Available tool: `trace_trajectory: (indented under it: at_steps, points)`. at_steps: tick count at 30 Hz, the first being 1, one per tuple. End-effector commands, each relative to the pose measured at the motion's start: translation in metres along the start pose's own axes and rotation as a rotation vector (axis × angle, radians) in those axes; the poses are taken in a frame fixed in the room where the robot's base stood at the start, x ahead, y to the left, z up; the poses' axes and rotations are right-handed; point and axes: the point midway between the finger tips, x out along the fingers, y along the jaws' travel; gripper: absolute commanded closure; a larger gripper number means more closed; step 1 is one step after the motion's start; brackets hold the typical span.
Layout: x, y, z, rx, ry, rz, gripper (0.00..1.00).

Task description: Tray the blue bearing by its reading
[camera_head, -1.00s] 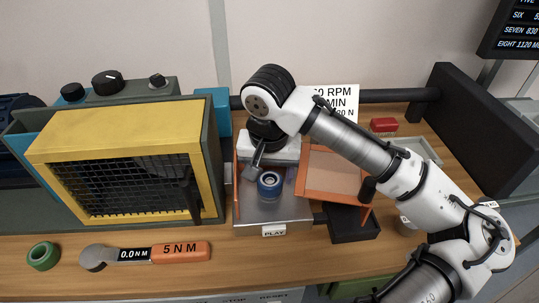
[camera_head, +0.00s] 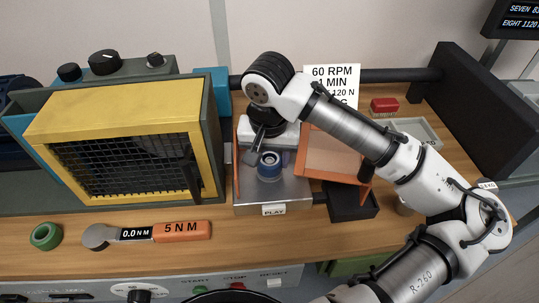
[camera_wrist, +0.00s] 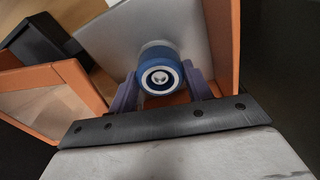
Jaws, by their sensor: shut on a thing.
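The blue bearing (camera_head: 269,166) has a blue outer ring and a pale inner ring. It sits over a grey metal plate labelled PLAY (camera_head: 290,193), between orange side walls. My gripper (camera_head: 262,157) reaches down to it from behind. In the wrist view the bearing (camera_wrist: 160,76) lies between my two fingers (camera_wrist: 160,92), which are shut on it from both sides. I cannot tell whether the bearing touches the plate. The plate also shows in the wrist view (camera_wrist: 115,38).
An orange-framed clear panel (camera_head: 333,160) stands open right of the plate, by a black block (camera_head: 350,202). A yellow caged machine (camera_head: 120,110) is at left. A torque wrench (camera_head: 150,233) and green ring (camera_head: 46,236) lie in front. A grey tray (camera_head: 418,132) and red block (camera_head: 384,105) are at right.

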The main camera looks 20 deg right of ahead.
Motion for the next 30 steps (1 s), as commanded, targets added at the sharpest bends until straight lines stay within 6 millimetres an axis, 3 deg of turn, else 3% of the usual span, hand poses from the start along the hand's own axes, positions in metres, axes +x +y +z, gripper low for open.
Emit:
trace_trajectory:
  at_steps: [30]
  points:
    - [-0.036,0.000,-0.005,0.000,0.001,0.000,0.78]
